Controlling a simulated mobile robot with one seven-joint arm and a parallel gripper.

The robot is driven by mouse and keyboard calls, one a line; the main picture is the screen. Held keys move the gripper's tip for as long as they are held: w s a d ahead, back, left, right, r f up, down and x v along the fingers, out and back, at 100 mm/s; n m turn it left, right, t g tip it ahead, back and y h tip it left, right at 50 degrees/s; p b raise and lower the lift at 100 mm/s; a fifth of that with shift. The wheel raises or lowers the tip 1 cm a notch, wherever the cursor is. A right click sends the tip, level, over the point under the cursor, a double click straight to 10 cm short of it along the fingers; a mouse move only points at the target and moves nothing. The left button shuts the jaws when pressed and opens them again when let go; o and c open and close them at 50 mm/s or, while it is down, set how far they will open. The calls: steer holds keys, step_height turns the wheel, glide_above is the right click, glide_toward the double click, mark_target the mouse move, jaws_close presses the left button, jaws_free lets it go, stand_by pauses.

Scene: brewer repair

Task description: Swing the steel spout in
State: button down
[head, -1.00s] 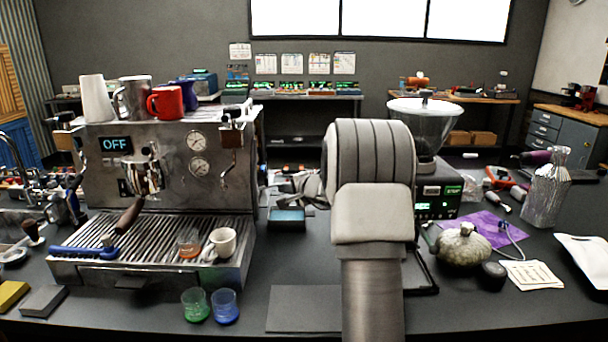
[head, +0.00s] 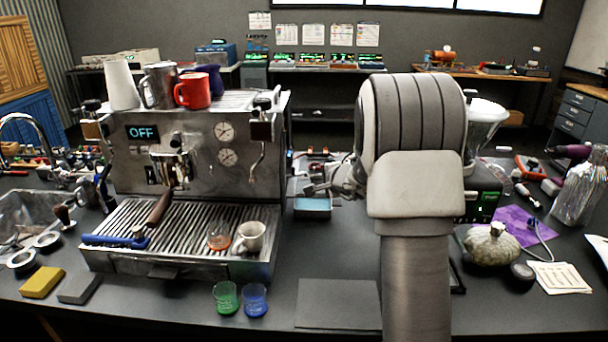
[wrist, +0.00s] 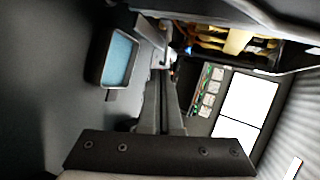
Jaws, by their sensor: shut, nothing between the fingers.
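A thin steel wand (head: 256,163) hangs down the right front of the espresso machine (head: 200,160), below a dark knob. A curved steel tap spout (head: 38,124) stands over the sink at the far left. I cannot tell for certain which is the spout meant. My gripper (head: 308,187) is to the right of the machine, apart from both, and is partly hidden by my arm. In the wrist view my gripper (wrist: 163,58) is shut and empty, its fingers pointing away from the camera.
A small blue-lined tray (head: 313,206) lies below my gripper and also shows in the wrist view (wrist: 118,62). Cups stand on the machine's top and drip grate (head: 180,225). A grinder (head: 486,125) is behind my arm.

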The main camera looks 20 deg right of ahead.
mark_target(299, 173)
steer(key=r+p+x, duration=0.1)
steer(key=p+x, duration=0.2)
steer(key=x, duration=0.7)
steer(key=shift+w, duration=0.45)
steer(key=shift+w+d+n+y+p, duration=0.2)
steer(key=shift+w+n+y+p, duration=0.2)
steer(key=shift+n+y+p, duration=0.65)
steer(key=shift+w+d+n+y+p, duration=0.15)
steer(key=shift+w+n+y+p, duration=0.15)
steer(key=shift+y, duration=0.25)
steer(key=shift+w+d+n+g+y, duration=0.1)
steer(key=shift+w+n+g+y, duration=0.1)
steer(key=shift+n+g+y, duration=0.3)
steer(key=shift+w+a+n+g+y+b, duration=0.15)
steer(key=shift+w+n+g+y+b, duration=0.2)
steer(key=shift+w+n+y+b, duration=0.55)
steer(key=shift+w+a+n+g+y+b, duration=0.2)
steer(key=shift+w+n+g+y+b, duration=0.2)
steer(key=shift+w+b, duration=0.95)
steer(key=shift+a, duration=0.1)
steer(key=shift+f+b, duration=0.15)
steer(key=shift+b, duration=0.3)
